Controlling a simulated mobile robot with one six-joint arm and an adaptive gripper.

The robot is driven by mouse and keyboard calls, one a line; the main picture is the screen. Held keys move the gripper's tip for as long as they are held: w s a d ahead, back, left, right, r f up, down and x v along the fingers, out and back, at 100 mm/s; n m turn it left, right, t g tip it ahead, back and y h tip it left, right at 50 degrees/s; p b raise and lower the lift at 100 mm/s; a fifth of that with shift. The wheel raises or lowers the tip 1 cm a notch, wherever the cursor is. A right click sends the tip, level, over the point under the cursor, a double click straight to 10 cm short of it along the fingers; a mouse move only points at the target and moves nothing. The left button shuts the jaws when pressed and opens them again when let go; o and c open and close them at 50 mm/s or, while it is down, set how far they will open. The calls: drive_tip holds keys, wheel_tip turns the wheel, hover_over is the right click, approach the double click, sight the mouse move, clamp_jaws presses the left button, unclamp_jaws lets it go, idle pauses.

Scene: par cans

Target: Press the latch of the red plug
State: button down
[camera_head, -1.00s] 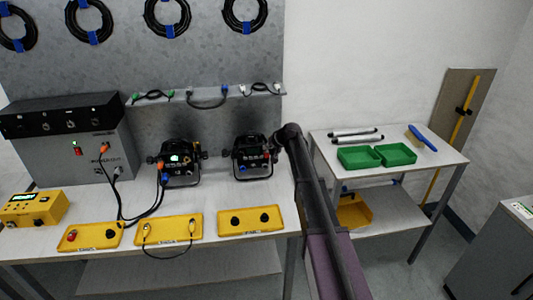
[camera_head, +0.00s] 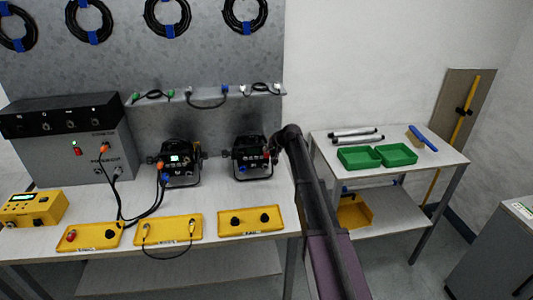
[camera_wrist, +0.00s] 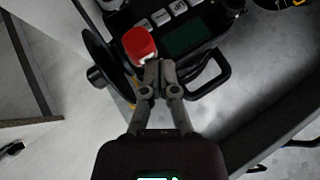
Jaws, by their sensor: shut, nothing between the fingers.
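The red plug (camera_wrist: 139,42) sits at the edge of a black par can (camera_wrist: 188,38) in the wrist view, left of the can's dark screen. My gripper (camera_wrist: 156,66) is shut and empty. Its fingertips are at the plug's lower right edge in the picture, very close to it; I cannot tell whether they touch. The plug is too small there to tell clearly.
A second par can (camera_head: 180,162) with a lit screen stands to the left, with cables in front. Yellow trays (camera_head: 232,233) line the bench's front edge. A black handle (camera_wrist: 212,75) is close right of my fingers. Green bins (camera_head: 358,165) stand on the side table.

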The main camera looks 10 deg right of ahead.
idle(0.6)
drive_tip(key=shift+r+p, duration=0.75)
drive_tip(key=shift+r+p, duration=2.5)
drive_tip(key=shift+p, duration=0.05)
drive_tip(key=s+f+n+g+h, duration=0.1)
drive_tip(key=s+f+g+h, duration=0.1)
drive_tip(key=s, duration=2)
drive_tip(key=s+f+g+h, duration=0.3)
drive_tip(key=s+g, duration=0.2)
drive_tip(key=s, duration=1.8)
drive_tip(key=shift+f+n, duration=0.35)
drive_tip(key=shift+n, duration=0.05)
